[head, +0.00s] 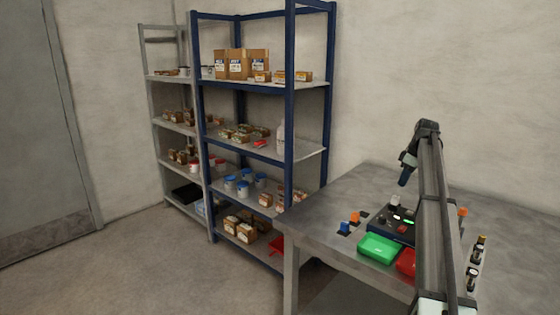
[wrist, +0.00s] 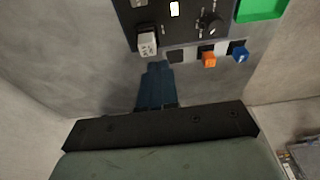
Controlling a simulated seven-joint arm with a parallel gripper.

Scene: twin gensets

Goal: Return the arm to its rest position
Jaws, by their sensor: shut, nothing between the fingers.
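My gripper (head: 403,180) hangs above the back of the grey table (head: 320,222) in the head view, fingers pointing down. In the wrist view its blue fingers (wrist: 157,68) are together with nothing between them. Beyond their tips is a pale grey block-like knob (wrist: 147,42) at the edge of a dark panel (wrist: 178,28); the fingers look apart from it, though height is hard to judge. My arm hides part of the table's right side in the head view.
On the table are a green bin (head: 379,248), a red bin (head: 406,262), the dark panel (head: 381,219), and small orange (wrist: 208,59) and blue (wrist: 238,53) pieces. Several small cylinders (head: 472,279) stand at the right. A blue-framed shelf (head: 290,140) stands left of the table.

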